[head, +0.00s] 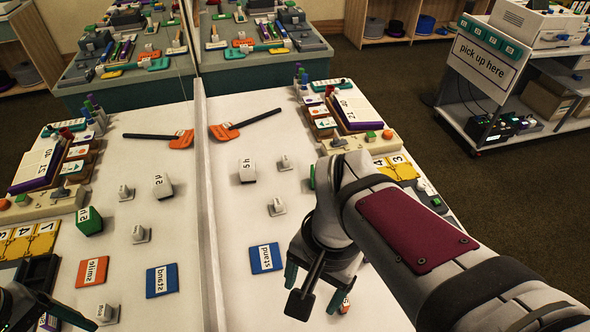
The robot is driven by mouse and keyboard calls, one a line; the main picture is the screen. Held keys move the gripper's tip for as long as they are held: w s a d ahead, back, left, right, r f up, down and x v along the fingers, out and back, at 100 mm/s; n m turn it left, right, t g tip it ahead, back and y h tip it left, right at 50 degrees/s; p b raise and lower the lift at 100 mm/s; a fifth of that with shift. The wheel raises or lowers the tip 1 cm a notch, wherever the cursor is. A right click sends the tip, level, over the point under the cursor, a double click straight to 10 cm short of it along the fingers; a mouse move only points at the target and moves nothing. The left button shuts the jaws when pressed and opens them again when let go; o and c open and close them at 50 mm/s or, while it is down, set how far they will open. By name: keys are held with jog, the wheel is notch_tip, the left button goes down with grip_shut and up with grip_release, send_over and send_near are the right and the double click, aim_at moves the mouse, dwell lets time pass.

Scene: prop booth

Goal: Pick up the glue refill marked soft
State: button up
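No label reading "soft" is legible, so I cannot tell which thing is the marked glue refill. My gripper (319,281) is low over the right half of the white table (290,130), its teal fingers apart; my arm hides part of the space between and below them. A small orange and white cube (345,304) is close beside the right finger. A white block marked "sh" (248,171) and small pale pieces (286,162) (277,207) stand left of my arm. A blue card marked "stand" (265,258) lies near my gripper.
A mirror (204,200) divides the table; the left half shows reversed reflections, including a green block and an orange card that my arm covers directly. An orange tool (224,132) lies behind. Stationery (340,105) crowds the right edge. A cart sign reads "pick up here" (482,63).

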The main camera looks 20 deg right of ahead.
jog(key=w+d+f+m+h, duration=0.1)
jog(key=w+d+f+m, duration=0.25)
jog(key=w, duration=0.35)
jog(key=w+d+f+m, duration=0.3)
jog(key=w+m, duration=0.2)
jog(key=w, duration=0.2)
jog(key=f, duration=1.5)
jog(key=shift+s+d, duration=0.3)
jog(key=shift+d, duration=0.05)
grip_shut()
jog(key=shift+r, duration=0.15)
